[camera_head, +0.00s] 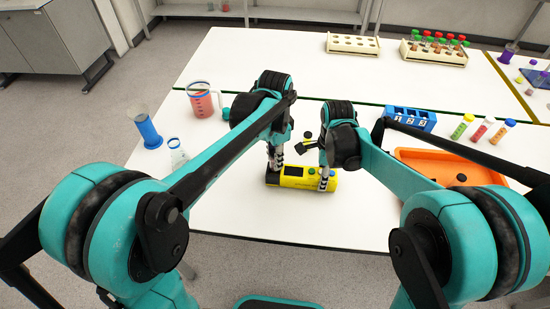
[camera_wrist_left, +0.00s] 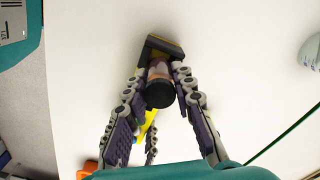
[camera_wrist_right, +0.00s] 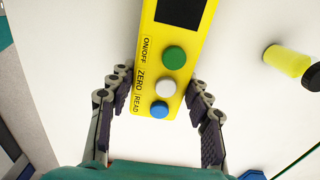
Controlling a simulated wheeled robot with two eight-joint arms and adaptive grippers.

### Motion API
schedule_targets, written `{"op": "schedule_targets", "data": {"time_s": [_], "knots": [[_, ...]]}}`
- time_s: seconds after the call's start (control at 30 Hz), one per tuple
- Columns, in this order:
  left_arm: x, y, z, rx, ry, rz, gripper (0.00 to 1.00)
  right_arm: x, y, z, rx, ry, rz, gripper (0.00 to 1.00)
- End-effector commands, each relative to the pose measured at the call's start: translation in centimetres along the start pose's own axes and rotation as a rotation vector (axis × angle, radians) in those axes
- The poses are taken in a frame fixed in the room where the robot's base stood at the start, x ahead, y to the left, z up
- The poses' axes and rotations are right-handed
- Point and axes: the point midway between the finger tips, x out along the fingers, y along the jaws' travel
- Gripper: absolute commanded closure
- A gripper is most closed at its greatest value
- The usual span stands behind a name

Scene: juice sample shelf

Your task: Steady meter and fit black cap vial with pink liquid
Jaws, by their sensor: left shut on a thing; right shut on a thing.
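The yellow meter (camera_head: 293,182) lies on the white table, with a dark screen and green, white and blue buttons (camera_wrist_right: 164,84). My right gripper (camera_head: 326,180) is shut on its button end, with one finger on each side in the right wrist view (camera_wrist_right: 158,108). My left gripper (camera_head: 275,160) is at the meter's other end. In the left wrist view (camera_wrist_left: 162,82) it is shut on the black cap vial (camera_wrist_left: 160,94), whose pinkish body shows beyond the cap. The vial's lower end is hidden, so I cannot tell whether it is in the meter.
A yellow cylinder (camera_wrist_right: 286,61) with a dark end lies beside the meter. An orange tray (camera_head: 408,155) and blue numbered rack (camera_head: 410,113) are at right. A pink-filled beaker (camera_head: 203,103) and blue-based cylinder (camera_head: 149,130) stand at left. Vial racks (camera_head: 352,44) stand at the back.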

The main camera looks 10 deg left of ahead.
Motion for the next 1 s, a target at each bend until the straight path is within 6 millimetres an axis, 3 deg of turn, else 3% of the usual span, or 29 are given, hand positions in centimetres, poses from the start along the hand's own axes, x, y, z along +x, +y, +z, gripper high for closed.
{"op": "schedule_targets", "data": {"time_s": [0.03, 0.1, 0.13, 0.53, 1.0], "knots": [[0.0, 0.0, 0.0, 0.0, 0.0, 0.0, 0.73, 0.0, 0.0, 0.0, 0.0, 0.0, 0.0, 0.94], [0.0, 0.0, 0.0, 0.0, 0.0, 0.0, 0.55, 0.0, 0.0, 0.0, 0.0, 0.0, 0.0, 0.94], [0.0, 0.0, 0.0, 0.0, 0.0, 0.0, 0.51, 0.0, 0.0, 0.0, 0.0, 0.0, 0.0, 0.94], [-0.8, 0.0, 0.0, 0.0, 0.0, 0.0, 0.51, 0.0, 0.0, 0.0, 0.0, 0.0, 0.0, 0.94], [-10.1, 0.0, 0.0, 0.0, 0.0, 0.0, 0.51, 0.0, 0.0, 0.0, 0.0, 0.0, 0.0, 0.94]]}}
